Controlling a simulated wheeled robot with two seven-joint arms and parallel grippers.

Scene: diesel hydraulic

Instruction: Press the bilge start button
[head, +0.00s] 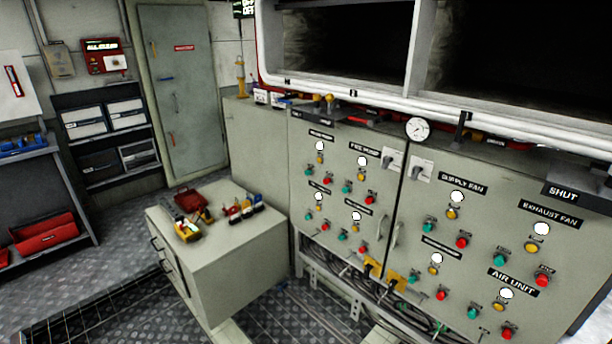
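A grey control cabinet (378,168) stands to the right, with groups of green and red buttons, each under a white lamp and a black label. One group reads FIRE PUMP (364,150). The upper left group's label (320,135) and the two lower left labels are too small to read, so I cannot tell which group is the bilge one. The upper left group has a green button (308,170) and a red one. The lower left group has a green button (308,215) and a red one. Neither of my grippers is in view.
A low grey cabinet (225,265) with tools on top stands left of the panel. Cables hang under the panel. SUPPLY FAN, EXHAUST FAN and AIR UNIT groups fill its right half. A shut grey door (183,90) is behind. Metal floor shows at the front.

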